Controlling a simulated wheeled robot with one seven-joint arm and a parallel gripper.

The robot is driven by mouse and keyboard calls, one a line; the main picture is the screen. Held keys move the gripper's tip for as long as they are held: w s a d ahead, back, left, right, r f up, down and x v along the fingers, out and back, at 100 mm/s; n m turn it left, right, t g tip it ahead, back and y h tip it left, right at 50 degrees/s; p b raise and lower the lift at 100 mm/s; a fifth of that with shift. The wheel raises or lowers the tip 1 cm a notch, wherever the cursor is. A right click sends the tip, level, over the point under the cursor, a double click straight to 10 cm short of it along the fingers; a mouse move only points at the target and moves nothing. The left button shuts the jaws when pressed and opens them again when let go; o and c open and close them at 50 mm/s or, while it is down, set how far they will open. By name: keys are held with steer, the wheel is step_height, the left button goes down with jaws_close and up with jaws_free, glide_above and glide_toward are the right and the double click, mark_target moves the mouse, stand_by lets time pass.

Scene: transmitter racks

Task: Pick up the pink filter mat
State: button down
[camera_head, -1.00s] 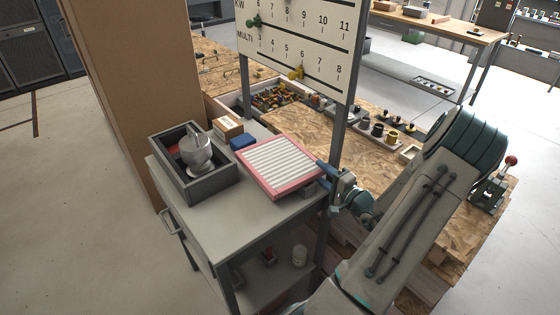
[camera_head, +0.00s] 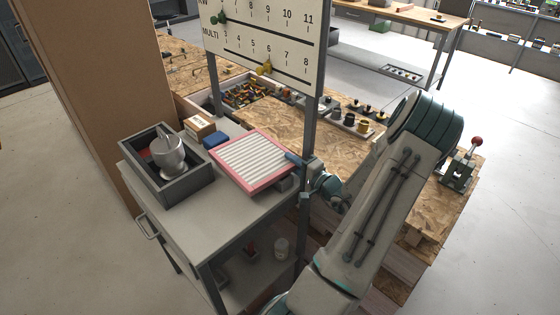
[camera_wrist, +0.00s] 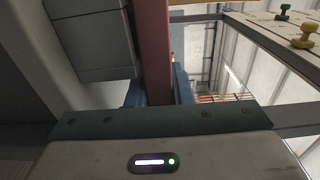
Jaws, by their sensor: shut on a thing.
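The pink filter mat (camera_head: 255,160) has a pink frame and white pleats. It is over the right end of the grey cart top, its gripper side a little raised. My gripper (camera_head: 297,160) is shut on its right edge. In the wrist view, the pink edge of the mat (camera_wrist: 153,45) runs between the two blue fingers of my gripper (camera_wrist: 159,90). I cannot tell whether the far side of the mat still touches the cart.
The cart top (camera_head: 205,225) also holds a grey bin (camera_head: 183,198) with a metal pot, a small cardboard box (camera_head: 199,130) and a blue block (camera_head: 216,140). A grey block (camera_head: 287,184) shows below the mat's right edge. A sign post (camera_head: 308,130) stands close behind my gripper.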

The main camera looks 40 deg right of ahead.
step_height(320, 180, up, 12)
steer(key=s+a+b, duration=0.4)
steer(key=s+b, duration=0.1)
steer(key=s, duration=0.3)
steer(key=s+a+b, duration=0.4)
steer(key=s+b, duration=0.1)
steer(key=s, duration=0.2)
steer(key=shift+s+a, duration=0.3)
steer(key=shift+s, duration=0.05)
